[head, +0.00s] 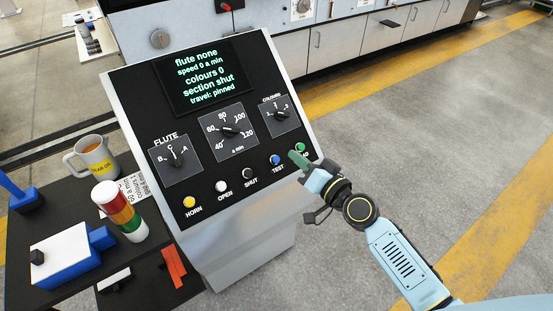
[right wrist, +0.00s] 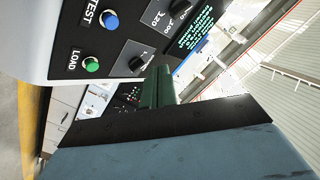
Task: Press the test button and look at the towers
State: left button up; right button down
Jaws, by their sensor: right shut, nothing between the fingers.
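The blue test button (head: 275,160) is on the lower row of the slanted control panel (head: 215,185), and it also shows in the right wrist view (right wrist: 110,20). My right gripper (head: 294,155) is shut and empty. Its green fingertips are close to the panel's right edge, between the blue test button and the green load button (head: 300,147). I cannot tell whether the fingertips touch the panel. My left gripper is not in view.
The panel screen (head: 204,76) reads flute none, speed 0, colours 0, section shut, travel pinned. A mug (head: 92,157), papers and a blue-and-white block (head: 66,256) are on the dark bench at left. Grey machine cabinets (head: 340,40) stand behind. The floor at right is clear.

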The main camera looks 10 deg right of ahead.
aim_at(274, 156)
jog(key=shift+w+a+f+b, duration=0.35)
jog(key=shift+w+f+b, duration=0.6)
jog(key=shift+f+b, duration=0.15)
jog(key=shift+w+a+f+b, duration=0.3)
jog(key=shift+w+f+b, duration=0.6)
jog(key=shift+f+b, duration=0.15)
jog(key=shift+w+a+f+b, duration=0.35)
jog(key=shift+w+f+b, duration=0.6)
jog(key=shift+f+b, duration=0.15)
jog(key=shift+w+a+f+b, duration=0.1)
jog(key=shift+w+f+b, duration=0.2)
jog(key=shift+b, duration=0.1)
jog(key=shift+w+a+f+b, duration=0.15)
jog(key=shift+w+f+b, duration=0.15)
jog(key=shift+f+b, duration=0.25)
dwell(0.4)
jog(key=shift+r, duration=0.1)
jog(key=shift+s+d+r+p, duration=0.25)
jog(key=shift+s+r+p, duration=0.35)
jog(key=shift+r+p, duration=0.15)
